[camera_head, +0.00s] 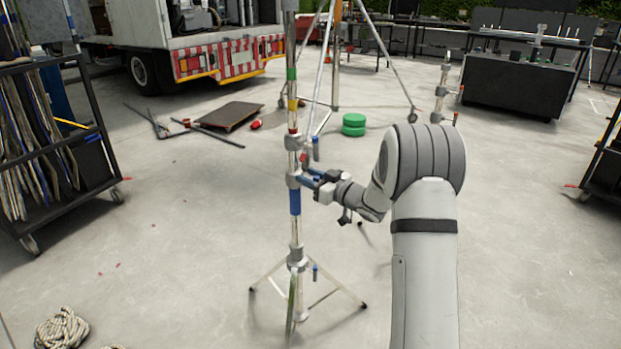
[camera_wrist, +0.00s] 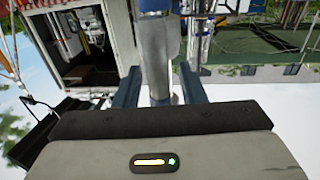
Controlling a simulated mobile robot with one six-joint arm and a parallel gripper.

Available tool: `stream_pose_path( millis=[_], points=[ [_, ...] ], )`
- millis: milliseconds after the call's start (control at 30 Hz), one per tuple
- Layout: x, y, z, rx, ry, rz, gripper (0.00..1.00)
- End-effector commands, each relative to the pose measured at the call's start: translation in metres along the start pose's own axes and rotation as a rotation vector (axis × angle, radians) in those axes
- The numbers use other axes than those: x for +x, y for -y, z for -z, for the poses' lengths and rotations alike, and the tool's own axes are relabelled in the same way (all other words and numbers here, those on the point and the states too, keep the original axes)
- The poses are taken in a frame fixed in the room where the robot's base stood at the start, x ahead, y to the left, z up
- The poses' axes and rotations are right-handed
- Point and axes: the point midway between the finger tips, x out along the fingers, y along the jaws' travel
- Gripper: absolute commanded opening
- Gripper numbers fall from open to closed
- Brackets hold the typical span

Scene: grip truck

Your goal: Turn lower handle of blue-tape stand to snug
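The stand with blue tape (camera_head: 295,203) is upright in the middle of the head view, on spread legs. A grey collar (camera_head: 293,181) sits just above the tape. A lower collar (camera_head: 297,262) has a small blue handle (camera_head: 315,272) on its right. My gripper (camera_head: 309,180) is at the collar above the tape, well above that lowest handle. In the wrist view my gripper (camera_wrist: 160,88) has its two blue fingers apart, either side of a grey metal part (camera_wrist: 158,60) of the stand. Small gaps seem to show; firm contact cannot be seen.
Another blue handle (camera_head: 315,148) and a red one lie just above my gripper. Coiled rope (camera_head: 62,328) lies at lower left. Carts stand at the far left and right edges. A truck (camera_head: 200,50) and green discs (camera_head: 353,124) are behind. Floor around the stand is mostly clear.

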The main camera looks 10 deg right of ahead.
Motion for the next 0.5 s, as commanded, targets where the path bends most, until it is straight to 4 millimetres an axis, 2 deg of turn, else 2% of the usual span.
stream_pose_path(
  millis=[67,400,500],
  points=[
    [0.0,0.0002,0.0,0.0,0.0,0.0,0.3],
    [0.0002,0.0005,0.0,0.0,0.0,0.001,0.02],
    [0.0002,0.0006,0.0,0.0,0.0,0.001,0.0]
  ],
)
